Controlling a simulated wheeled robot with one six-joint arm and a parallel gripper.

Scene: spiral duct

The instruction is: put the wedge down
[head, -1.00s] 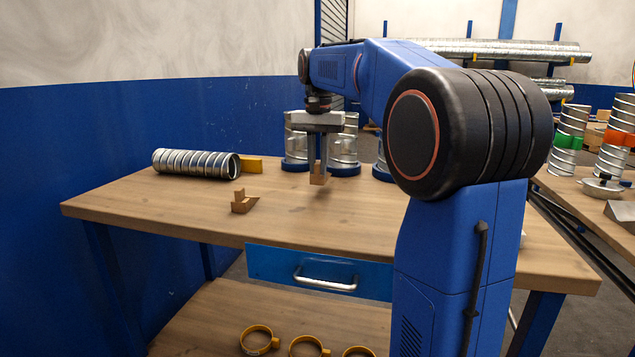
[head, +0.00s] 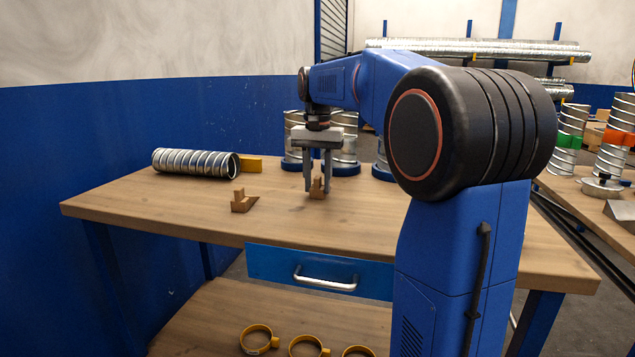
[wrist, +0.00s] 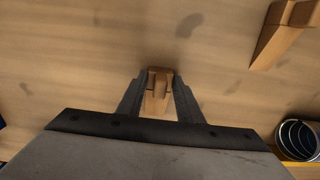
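A small wooden wedge (head: 317,186) with a raised step stands on the workbench, between the fingers of my gripper (head: 317,192). My gripper points straight down, its fingers spread to either side of the wedge. The wrist view shows the same wedge (wrist: 158,92) between the two dark fingers (wrist: 159,77), with narrow gaps beside it. Its lower part there is partly hidden by the gripper body. A second wooden wedge (head: 243,203) lies on the bench to the left and shows at the upper right of the wrist view (wrist: 283,38).
The wooden workbench (head: 150,205) has free room at its front and left. Upright metal ducts on blue bases (head: 341,169) stand behind my gripper.

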